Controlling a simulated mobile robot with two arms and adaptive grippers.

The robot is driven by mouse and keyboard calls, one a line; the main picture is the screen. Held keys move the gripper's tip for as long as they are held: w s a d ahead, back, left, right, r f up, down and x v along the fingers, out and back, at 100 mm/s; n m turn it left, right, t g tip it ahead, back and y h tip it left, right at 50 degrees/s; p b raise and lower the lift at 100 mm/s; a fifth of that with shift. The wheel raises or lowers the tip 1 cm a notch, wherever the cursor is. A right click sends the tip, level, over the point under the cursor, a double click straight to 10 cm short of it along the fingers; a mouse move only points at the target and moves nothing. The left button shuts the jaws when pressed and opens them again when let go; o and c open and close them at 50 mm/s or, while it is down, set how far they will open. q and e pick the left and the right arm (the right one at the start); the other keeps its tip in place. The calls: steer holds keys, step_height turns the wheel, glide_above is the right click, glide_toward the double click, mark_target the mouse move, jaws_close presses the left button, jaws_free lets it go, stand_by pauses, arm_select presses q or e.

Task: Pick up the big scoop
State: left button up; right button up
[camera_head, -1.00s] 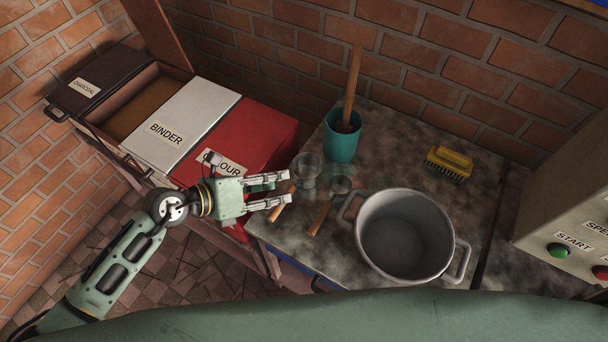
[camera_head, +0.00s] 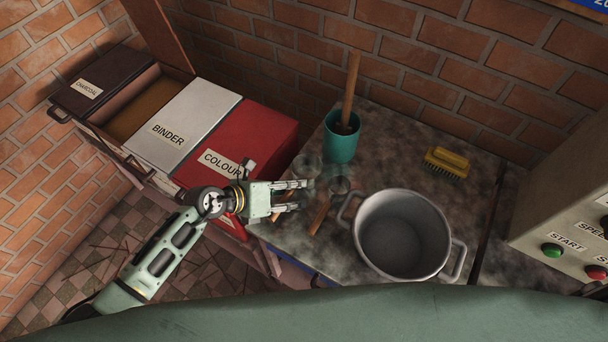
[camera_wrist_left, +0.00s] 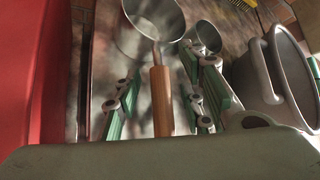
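The big scoop (camera_head: 308,165) lies on the grey table, its metal cup toward the wall and its wooden handle toward me. In the left wrist view its cup (camera_wrist_left: 152,28) is at the top and its wooden handle (camera_wrist_left: 161,100) runs down between my fingers. My left gripper (camera_head: 304,196) is open over the handle, with a finger on each side; it also shows in the left wrist view (camera_wrist_left: 164,108). A smaller scoop (camera_head: 320,215) lies just to the right. My right gripper is not in view.
A grey two-handled pot (camera_head: 402,236) stands right of the scoops. A teal cup (camera_head: 342,138) with a wooden stick stands behind them. A yellow brush (camera_head: 447,162) lies farther right. The red colour bin (camera_head: 256,140) borders the table on the left.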

mark_target(291, 195)
arm_select(q)
jaws_close()
steer(key=shift+r, duration=0.1)
stand_by(0.4)
steer(key=shift+r, duration=0.45)
steer(key=r, duration=0.1)
steer(key=s+r, duration=0.1)
steer(key=r, duration=0.1)
steer(key=shift+d+r, duration=0.1)
steer(key=shift+r, duration=0.2)
steer(key=s+d+r+b, duration=0.1)
steer(key=s+d+r, duration=0.1)
steer(key=s+r, duration=0.4)
steer(key=s, duration=0.4)
steer(key=shift+s+d+r, duration=0.15)
steer(key=shift+s+r, duration=0.1)
